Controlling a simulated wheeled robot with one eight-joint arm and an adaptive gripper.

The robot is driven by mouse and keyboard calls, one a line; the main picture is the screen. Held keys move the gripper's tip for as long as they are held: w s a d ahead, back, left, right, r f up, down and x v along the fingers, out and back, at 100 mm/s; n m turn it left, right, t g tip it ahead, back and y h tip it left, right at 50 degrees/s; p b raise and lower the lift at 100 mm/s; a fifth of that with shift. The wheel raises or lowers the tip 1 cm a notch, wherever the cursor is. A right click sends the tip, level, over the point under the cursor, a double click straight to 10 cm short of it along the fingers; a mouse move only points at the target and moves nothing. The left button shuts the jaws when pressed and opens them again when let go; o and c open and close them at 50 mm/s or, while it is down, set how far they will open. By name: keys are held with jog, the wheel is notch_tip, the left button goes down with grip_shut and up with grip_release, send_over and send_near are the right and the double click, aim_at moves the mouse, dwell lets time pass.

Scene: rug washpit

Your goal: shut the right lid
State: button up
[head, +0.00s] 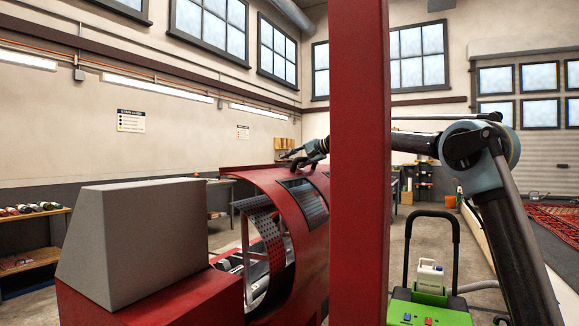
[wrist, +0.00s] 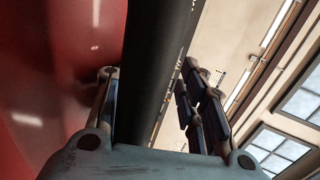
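A red machine (head: 175,299) stands left of centre in the head view. A curved red lid (head: 277,189) with a dark window panel (head: 307,201) arches over its right part. The front end is open and shows a perforated metal drum (head: 268,235). A black handle (head: 318,146) is at the lid's top. My gripper (head: 291,155) is at this handle. In the wrist view a thick black bar (wrist: 150,65) runs between the fingers of my gripper (wrist: 155,95), beside a red surface. The fingers are apart, with a gap right of the bar. I cannot tell whether they touch it.
A red upright post (head: 360,160) stands in front of my arm and hides part of the machine and arm. A grey box-shaped housing (head: 135,240) sits on the machine's left. A green cart (head: 430,310) with a white canister (head: 429,277) stands at the lower right.

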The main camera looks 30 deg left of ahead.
aim_at(301, 158)
jog(key=shift+v, duration=1.7)
jog(key=shift+w+d, duration=0.15)
jog(key=shift+d, duration=0.65)
jog(key=shift+v, duration=1.7)
jog(key=shift+d, duration=0.1)
jog(key=shift+d, duration=0.15)
